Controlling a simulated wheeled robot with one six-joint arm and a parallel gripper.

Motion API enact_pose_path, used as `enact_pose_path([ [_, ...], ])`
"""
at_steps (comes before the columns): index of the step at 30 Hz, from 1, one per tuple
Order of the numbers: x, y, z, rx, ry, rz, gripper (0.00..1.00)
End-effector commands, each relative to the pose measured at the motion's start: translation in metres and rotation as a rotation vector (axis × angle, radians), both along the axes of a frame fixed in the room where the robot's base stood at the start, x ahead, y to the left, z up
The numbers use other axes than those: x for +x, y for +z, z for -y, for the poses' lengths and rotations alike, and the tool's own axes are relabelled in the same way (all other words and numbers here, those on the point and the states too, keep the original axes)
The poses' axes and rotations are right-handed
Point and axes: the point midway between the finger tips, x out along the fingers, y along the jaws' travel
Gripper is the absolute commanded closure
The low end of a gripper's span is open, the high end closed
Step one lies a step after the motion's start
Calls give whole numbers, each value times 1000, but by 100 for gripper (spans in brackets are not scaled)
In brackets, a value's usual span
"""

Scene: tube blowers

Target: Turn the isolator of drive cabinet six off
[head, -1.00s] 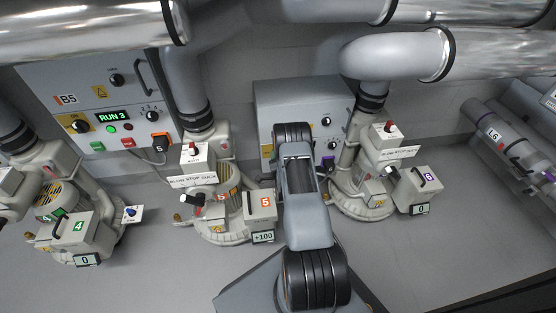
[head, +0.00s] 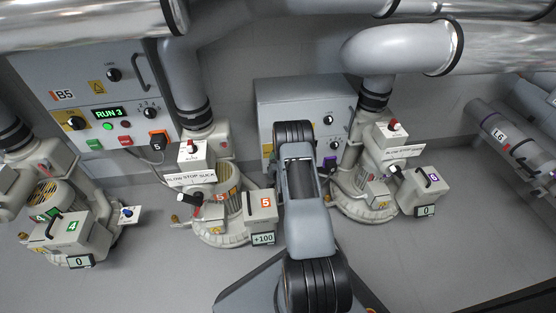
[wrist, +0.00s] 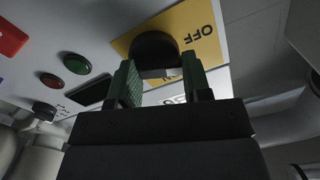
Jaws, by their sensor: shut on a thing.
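The grey drive cabinet (head: 300,95) stands behind my arm in the head view, which hides much of its front. Part of its yellow isolator plate (head: 267,149) shows left of my arm. In the wrist view the yellow plate (wrist: 205,25) carries the word OFF, seen turned over, and a black isolator knob (wrist: 155,48). My gripper (wrist: 160,72) has its green-padded fingers on either side of the knob, shut on it. The fingers partly cover the plate's other lettering. My gripper is hidden in the head view.
In the wrist view a red lamp (wrist: 52,80), a green lamp (wrist: 77,64) and a dark display (wrist: 97,91) sit left of the fingers. Blower six (head: 375,175) stands close right of my arm; blower five (head: 215,190) stands left. Large pipes (head: 480,50) run overhead.

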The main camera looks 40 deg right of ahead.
Motion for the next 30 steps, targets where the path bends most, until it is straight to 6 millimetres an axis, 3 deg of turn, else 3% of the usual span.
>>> enact_pose_path([
  [22, 1, 0, 0, -63, 2, -29, 79],
  [23, 1, 0, 0, -63, 2, -29, 53],
  [30, 0, 0, 0, -63, 1, -29, 30],
])
